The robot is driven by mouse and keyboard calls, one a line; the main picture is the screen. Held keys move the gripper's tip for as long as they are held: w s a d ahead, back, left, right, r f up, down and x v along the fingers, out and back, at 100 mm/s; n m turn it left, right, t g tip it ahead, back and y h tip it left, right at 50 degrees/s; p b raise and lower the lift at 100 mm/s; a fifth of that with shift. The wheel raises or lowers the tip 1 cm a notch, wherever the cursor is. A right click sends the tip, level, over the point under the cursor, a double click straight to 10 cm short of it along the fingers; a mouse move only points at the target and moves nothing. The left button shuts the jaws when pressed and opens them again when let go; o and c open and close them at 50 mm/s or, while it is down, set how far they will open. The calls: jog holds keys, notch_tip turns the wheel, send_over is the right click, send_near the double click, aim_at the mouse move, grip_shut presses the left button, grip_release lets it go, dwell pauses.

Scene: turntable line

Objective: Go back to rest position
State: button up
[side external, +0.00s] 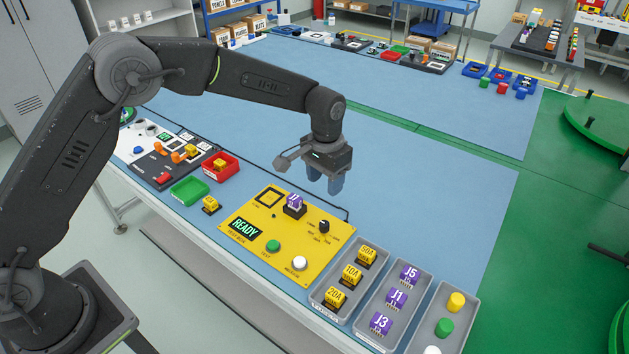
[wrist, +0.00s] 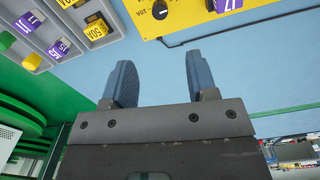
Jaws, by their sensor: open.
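My gripper (side external: 327,183) hangs above the blue table mat, just behind the yellow test panel (side external: 317,261). In the wrist view my gripper (wrist: 160,85) has its two blue fingers apart, with nothing between them. A purple block (side external: 294,201) sits in a dark socket on the panel; part of it shows at the top of the wrist view (wrist: 228,5). The panel's display (side external: 244,229) reads READY. A black knob (side external: 324,227), a green button (side external: 273,246) and a white button (side external: 299,263) are on the panel.
Grey trays hold yellow blocks (side external: 352,275), purple blocks (side external: 397,298) and coloured cylinders (side external: 445,327) at the front right. A yellow block (side external: 211,204) stands left of the panel, near an empty green bin (side external: 189,190) and a red bin (side external: 233,174). The mat (side external: 420,200) behind the panel is clear.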

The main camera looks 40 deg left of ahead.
jog(key=s+a+r+n+t, duration=0.1)
jog(key=s+a+r, duration=0.3)
jog(key=s+r, duration=0.3)
jog(key=s+a+r+t, duration=0.25)
jog(key=s+r, duration=0.35)
jog(key=r, duration=0.4)
jog(key=s+a+t, duration=0.1)
jog(key=s+a, duration=0.1)
jog(key=s, duration=0.7)
jog(key=s+a+n+t, duration=0.1)
jog(key=s+a, duration=0.2)
jog(key=s, duration=0.6)
jog(key=shift+r, duration=0.4)
